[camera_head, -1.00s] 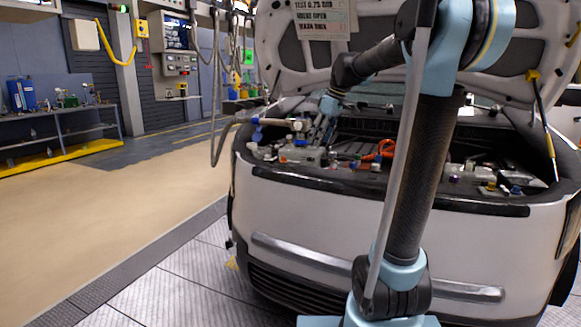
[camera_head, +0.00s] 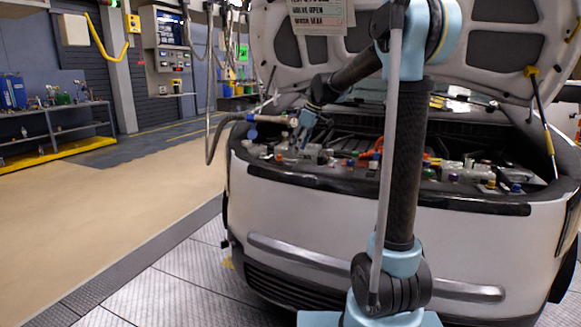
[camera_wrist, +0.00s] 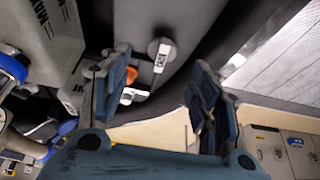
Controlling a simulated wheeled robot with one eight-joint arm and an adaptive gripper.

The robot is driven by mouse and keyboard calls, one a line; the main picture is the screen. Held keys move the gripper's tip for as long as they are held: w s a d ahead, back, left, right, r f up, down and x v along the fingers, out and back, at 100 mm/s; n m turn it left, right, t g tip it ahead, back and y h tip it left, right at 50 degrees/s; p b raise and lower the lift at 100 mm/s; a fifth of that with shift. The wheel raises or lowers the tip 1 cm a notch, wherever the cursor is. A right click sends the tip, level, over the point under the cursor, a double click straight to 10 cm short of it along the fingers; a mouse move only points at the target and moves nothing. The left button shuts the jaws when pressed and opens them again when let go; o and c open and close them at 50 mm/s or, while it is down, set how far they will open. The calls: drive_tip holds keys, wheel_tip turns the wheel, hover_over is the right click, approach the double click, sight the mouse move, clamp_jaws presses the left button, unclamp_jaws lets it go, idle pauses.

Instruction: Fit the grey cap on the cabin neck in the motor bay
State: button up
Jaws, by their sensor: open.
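My gripper (camera_wrist: 160,60) is open and empty in the wrist view, with its two fingers apart. A round grey cap-like piece (camera_wrist: 160,45) with a white tag shows beyond the fingertips, between them; I cannot tell whether it is the grey cap or what it rests on. An orange piece (camera_wrist: 131,75) shows beside the left finger. In the head view my gripper (camera_head: 303,140) is low over the left part of the motor bay (camera_head: 340,155). I cannot make out the cabin neck for sure.
A pale tank (camera_wrist: 45,40) with level marks stands close to the left finger. A hose with a nozzle (camera_head: 262,120) reaches into the bay's left side. The raised hood (camera_head: 490,55) is above, with its prop (camera_head: 543,125) at right. Several coloured caps lie along the bay's front.

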sight(290, 160)
drive_tip(key=shift+a+x, duration=0.2)
drive_tip(key=shift+x, duration=3.65)
drive_tip(key=shift+r, duration=0.1)
drive_tip(key=c, duration=1)
